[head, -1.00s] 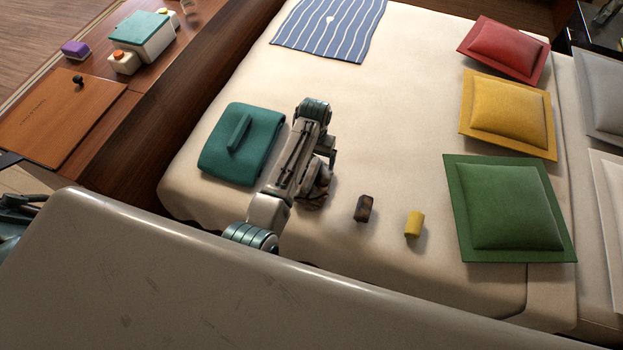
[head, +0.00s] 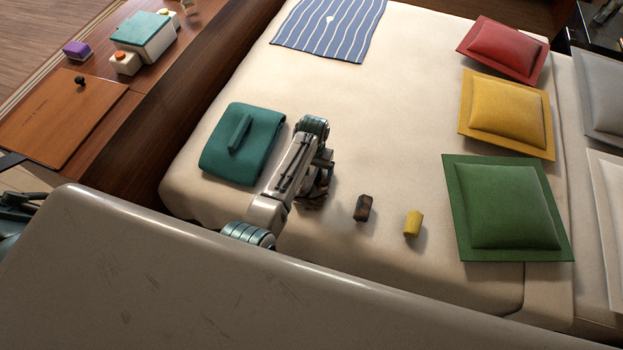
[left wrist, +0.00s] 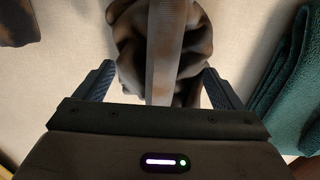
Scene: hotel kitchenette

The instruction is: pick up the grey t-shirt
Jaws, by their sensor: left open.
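A crumpled, brownish-grey cloth, which looks like the grey t-shirt (left wrist: 130,50), lies on the bed cover in the left wrist view. A pale grey strip runs over its middle. My left gripper (left wrist: 158,88) is open, with one finger on each side of the cloth's near part. I cannot tell whether the fingers touch it. In the head view my left gripper (head: 319,186) points down at the bed and hides most of the cloth. My right gripper is not in view.
A folded teal cloth (head: 232,160) lies left of my left arm. A dark brown roll (head: 363,208) and a yellow roll (head: 413,224) lie to its right. Green (head: 512,207), yellow (head: 508,118) and red (head: 505,52) cushions line the right side. The bed's middle is clear.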

